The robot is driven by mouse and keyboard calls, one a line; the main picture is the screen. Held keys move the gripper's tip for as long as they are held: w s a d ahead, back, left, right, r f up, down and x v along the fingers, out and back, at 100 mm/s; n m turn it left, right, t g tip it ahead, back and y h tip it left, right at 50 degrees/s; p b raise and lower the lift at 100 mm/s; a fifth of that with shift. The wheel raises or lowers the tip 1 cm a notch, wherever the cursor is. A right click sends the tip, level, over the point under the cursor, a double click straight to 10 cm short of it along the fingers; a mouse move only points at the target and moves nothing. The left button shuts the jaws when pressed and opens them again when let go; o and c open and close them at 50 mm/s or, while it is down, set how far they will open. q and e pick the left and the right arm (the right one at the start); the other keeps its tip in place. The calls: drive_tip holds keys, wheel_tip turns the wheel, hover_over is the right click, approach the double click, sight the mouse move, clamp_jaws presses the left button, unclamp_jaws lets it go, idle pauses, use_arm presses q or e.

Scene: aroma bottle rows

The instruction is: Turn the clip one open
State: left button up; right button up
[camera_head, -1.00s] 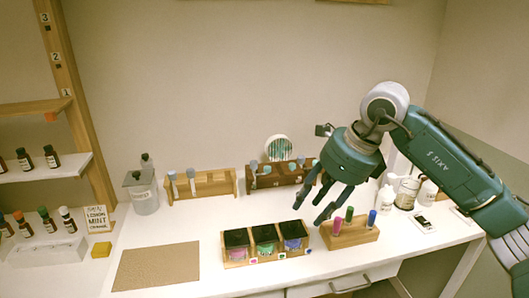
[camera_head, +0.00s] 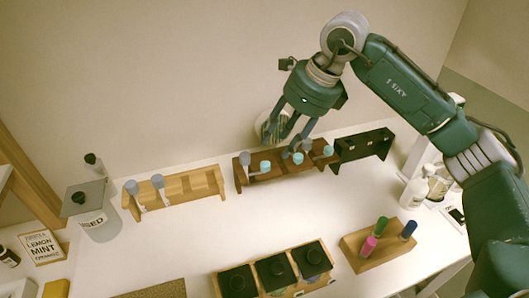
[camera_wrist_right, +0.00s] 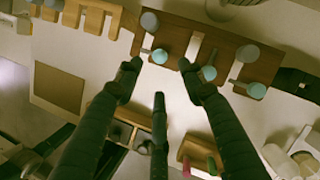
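My right gripper (camera_head: 287,143) has several dark green fingers, spread apart and empty, over the dark brown rack (camera_head: 240,178) at the back. In the right wrist view the gripper (camera_wrist_right: 159,72) faces this rack (camera_wrist_right: 182,42). The rack carries grey and teal round-headed pieces; I cannot tell which is the clip one. A teal head (camera_wrist_right: 159,56) lies between two fingertips in the wrist view. Another teal head (camera_wrist_right: 208,73) is beside the right finger; contact cannot be told. A grey head (camera_head: 244,158) stands at the rack's left end. My left gripper is not in view.
A pale wooden rack (camera_head: 190,186) with two grey-topped pieces stands left. A black bracket (camera_head: 362,147) is right of the brown rack. In front are black-topped boxes (camera_head: 274,271) and a block with coloured tubes (camera_head: 372,262). A glass jar (camera_head: 97,215) stands far left.

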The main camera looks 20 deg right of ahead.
drive_tip(key=p, duration=0.2)
hover_over(266, 163)
drive_tip(key=s+d, duration=0.1)
drive_tip(key=s, duration=0.1)
drive_tip(key=f, duration=0.4)
drive_tip(key=shift+w+d+f, duration=0.1)
drive_tip(key=shift+d+f, duration=0.1)
drive_tip(key=x, duration=0.4)
drive_tip(key=shift+w+f, duration=0.15)
drive_tip(key=shift+w, duration=0.05)
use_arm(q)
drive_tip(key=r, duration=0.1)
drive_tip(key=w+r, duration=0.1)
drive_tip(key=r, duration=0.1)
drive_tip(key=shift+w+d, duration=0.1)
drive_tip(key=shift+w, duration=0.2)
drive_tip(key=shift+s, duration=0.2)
use_arm(e)
drive_tip(key=shift+c, duration=0.5)
drive_tip(key=c, duration=0.9)
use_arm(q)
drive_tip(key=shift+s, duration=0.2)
use_arm(e)
clamp_jaws()
